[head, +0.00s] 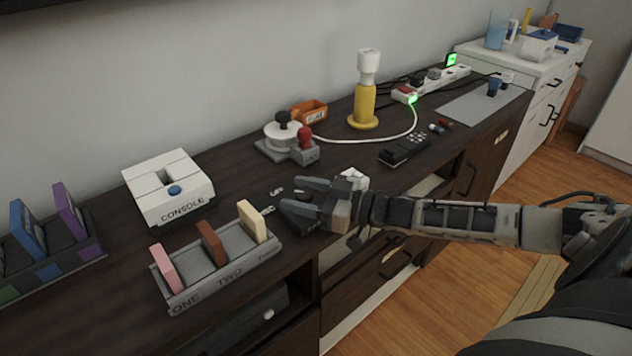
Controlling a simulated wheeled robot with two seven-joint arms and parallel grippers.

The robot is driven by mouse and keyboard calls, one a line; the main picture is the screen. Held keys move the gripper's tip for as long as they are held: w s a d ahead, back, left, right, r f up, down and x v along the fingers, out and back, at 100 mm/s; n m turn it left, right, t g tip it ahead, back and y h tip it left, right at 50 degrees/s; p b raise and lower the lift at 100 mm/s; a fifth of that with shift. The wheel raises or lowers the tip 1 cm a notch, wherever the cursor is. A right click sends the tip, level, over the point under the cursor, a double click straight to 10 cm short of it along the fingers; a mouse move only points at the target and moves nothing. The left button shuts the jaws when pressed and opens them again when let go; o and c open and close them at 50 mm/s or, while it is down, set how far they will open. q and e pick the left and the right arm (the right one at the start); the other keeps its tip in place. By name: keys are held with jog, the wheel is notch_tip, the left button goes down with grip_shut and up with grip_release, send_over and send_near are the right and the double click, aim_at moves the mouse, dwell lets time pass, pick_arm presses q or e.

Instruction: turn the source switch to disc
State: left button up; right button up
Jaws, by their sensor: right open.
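The source switch is mostly hidden under my right gripper (291,195). A small dark round part, perhaps the switch's knob (303,194), shows between the two fingers. My right gripper reaches in from the right, low over the cabinet top, with its fingers apart and pointing left. Whether the fingers touch the knob, and which way the switch points, I cannot tell. My left gripper is out of view.
A white box marked CONSOLE (168,188) and a grey rack (222,267) with pink, brown and cream cartridges stand to the left.

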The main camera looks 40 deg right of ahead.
pick_arm(q)
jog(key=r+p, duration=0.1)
jog(key=p, duration=0.2)
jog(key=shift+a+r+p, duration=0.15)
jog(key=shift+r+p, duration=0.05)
jog(key=shift+p, duration=0.15)
pick_arm(e)
jog(key=v, duration=1.5)
jog(key=shift+s+d, duration=0.3)
jog(key=s+a+f+m+g+h, duration=0.1)
jog(key=s+a+f+g+h, duration=0.15)
jog(key=a+f, duration=0.45)
jog(key=s+a+f+m+g+h, duration=0.1)
jog(key=a+f+g+h, duration=0.25)
jog(key=a, duration=0.65)
jog(key=s+a+r+m+g+h, duration=0.25)
jog(key=s+r+g+h, duration=0.2)
jog(key=s, duration=0.45)
pick_arm(q)
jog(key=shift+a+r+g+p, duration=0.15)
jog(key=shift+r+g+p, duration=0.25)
jog(key=shift+p, duration=0.85)
pick_arm(e)
jog(key=w+a+t+y, duration=0.3)
jog(key=w+a+t, duration=0.2)
jog(key=w+t, duration=0.1)
jog(key=shift+w+a+f, duration=0.2)
jog(key=shift+w+f, duration=0.1)
jog(key=shift+f, duration=0.15)
